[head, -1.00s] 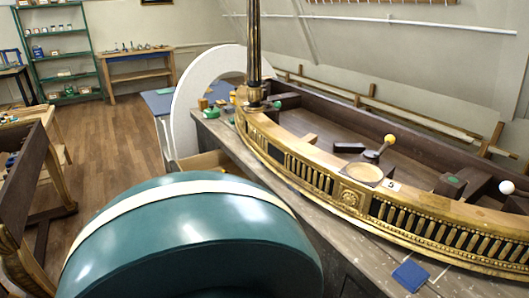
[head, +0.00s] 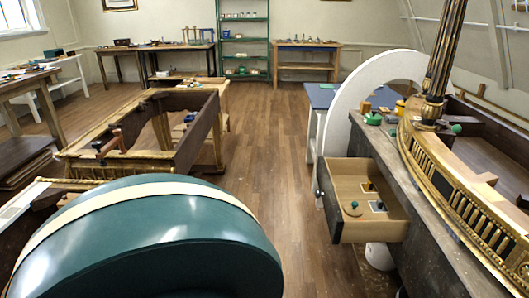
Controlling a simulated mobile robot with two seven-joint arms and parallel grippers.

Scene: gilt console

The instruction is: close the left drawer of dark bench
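The dark bench (head: 418,217) runs along the right side of the head view, with a gilt console piece lying on its worn top. A light wooden drawer (head: 371,227) sticks out of the bench's left-facing side and stands open. Its inside shows, with a small round wooden piece with a green knob (head: 353,208) and small pale plates with dark knobs (head: 377,206) on its floor. A dark knob sits at the drawer's front, at its left edge. Neither of my grippers is in view.
A white arch (head: 343,108) and a blue-topped table (head: 320,97) stand behind the drawer. A white rounded object (head: 380,256) is under it. Clear wooden floor (head: 268,160) lies left of the drawer. A gilt-and-dark frame (head: 195,140) stands farther left.

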